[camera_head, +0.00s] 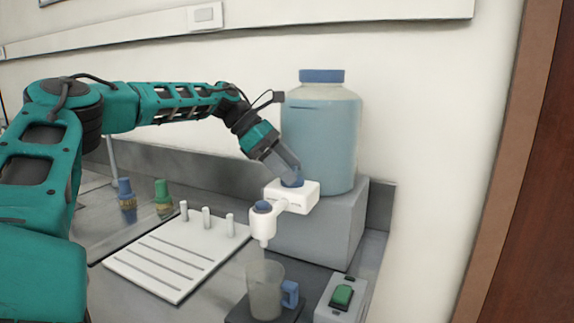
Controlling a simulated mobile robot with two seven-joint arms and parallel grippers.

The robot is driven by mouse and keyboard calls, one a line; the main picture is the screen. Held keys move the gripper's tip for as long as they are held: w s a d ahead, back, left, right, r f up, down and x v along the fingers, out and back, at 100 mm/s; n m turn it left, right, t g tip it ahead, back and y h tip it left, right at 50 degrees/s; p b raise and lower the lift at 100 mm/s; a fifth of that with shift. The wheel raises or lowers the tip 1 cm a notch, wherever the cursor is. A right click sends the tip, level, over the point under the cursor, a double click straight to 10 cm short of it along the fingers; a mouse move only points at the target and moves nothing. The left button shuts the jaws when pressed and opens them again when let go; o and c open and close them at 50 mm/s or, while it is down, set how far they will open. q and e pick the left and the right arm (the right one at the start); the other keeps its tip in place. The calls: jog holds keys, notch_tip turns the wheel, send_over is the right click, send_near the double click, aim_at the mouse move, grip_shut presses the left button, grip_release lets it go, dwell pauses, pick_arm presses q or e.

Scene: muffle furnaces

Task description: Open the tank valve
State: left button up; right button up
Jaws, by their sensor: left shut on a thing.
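The tank (330,135) is a large translucent jug of bluish liquid with a blue cap, upright on a grey block. At its lower front is the white valve (309,196) with a white spout body (262,226) pointing down. Below the spout stands a clear beaker (265,288) with a blue handle, on a dark plate. My right gripper is not in view.
A grey box with a green switch (341,297) stands right of the beaker. A white slotted board (180,254) with several pegs lies to the left. Blue-topped (126,193) and green-topped (162,192) bottles stand behind it. A wall and brown door frame bound the right.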

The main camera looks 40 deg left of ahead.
pick_arm(q)
jog(key=shift+w+a+m+g+h+p, duration=0.15)
jog(key=shift+m+g+h, duration=0.15)
jog(key=shift+m+g, duration=0.4)
jog(key=shift+d+m+g+h+p, duration=0.15)
jog(key=shift+m+g+h, duration=0.2)
jog(key=shift+m, duration=0.55)
jog(key=shift+a, duration=0.1)
jog(key=o, duration=1.1)
jog(key=shift+c, duration=0.2)
jog(key=p+v, duration=0.1)
jog(key=v, duration=0.6)
jog(key=shift+r+p, duration=0.25)
jog(key=shift+p, duration=0.1)
jog(key=shift+a, duration=0.1)
